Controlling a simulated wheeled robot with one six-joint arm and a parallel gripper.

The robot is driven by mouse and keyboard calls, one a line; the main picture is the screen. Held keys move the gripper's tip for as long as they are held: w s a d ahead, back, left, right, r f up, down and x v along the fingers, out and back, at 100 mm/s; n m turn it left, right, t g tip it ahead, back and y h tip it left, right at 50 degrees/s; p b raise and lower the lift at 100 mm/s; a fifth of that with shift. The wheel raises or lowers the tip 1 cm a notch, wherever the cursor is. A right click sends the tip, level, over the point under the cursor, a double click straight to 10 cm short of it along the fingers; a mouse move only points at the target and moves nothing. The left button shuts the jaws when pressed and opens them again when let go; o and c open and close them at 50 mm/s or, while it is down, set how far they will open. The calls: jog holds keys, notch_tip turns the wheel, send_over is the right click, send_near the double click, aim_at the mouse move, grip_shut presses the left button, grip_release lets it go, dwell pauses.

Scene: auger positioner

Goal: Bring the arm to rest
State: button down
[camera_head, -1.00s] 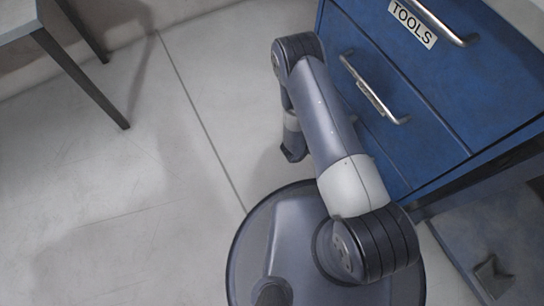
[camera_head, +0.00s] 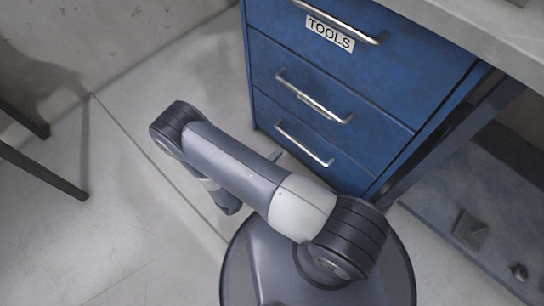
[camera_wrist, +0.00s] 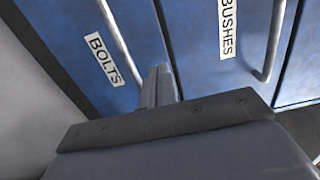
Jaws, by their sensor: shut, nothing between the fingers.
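My arm (camera_head: 235,165) is bent in the head view, its elbow out to the left in front of the blue drawer cabinet (camera_head: 385,85). My gripper (camera_wrist: 158,86) shows in the wrist view with its fingers together and nothing between them. It points toward blue drawer fronts, between a BOLTS label (camera_wrist: 112,60) and a BUSHES label (camera_wrist: 228,28). I cannot tell how far its tips are from the drawers. In the head view the gripper is mostly hidden behind my arm.
The cabinet has a TOOLS drawer (camera_head: 330,33) on top and more drawers below with bar handles (camera_head: 315,97); they look shut. A grey worktop (camera_head: 480,30) overhangs at upper right. A dark table leg (camera_head: 45,172) stands at left. Floor between is clear.

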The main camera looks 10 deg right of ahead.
aim_at(306, 127)
jog(key=shift+s+a, duration=0.45)
jog(key=shift+a, duration=0.15)
jog(key=b+x, duration=0.2)
jog(key=x, duration=1.2)
jog(key=shift+d, duration=0.1)
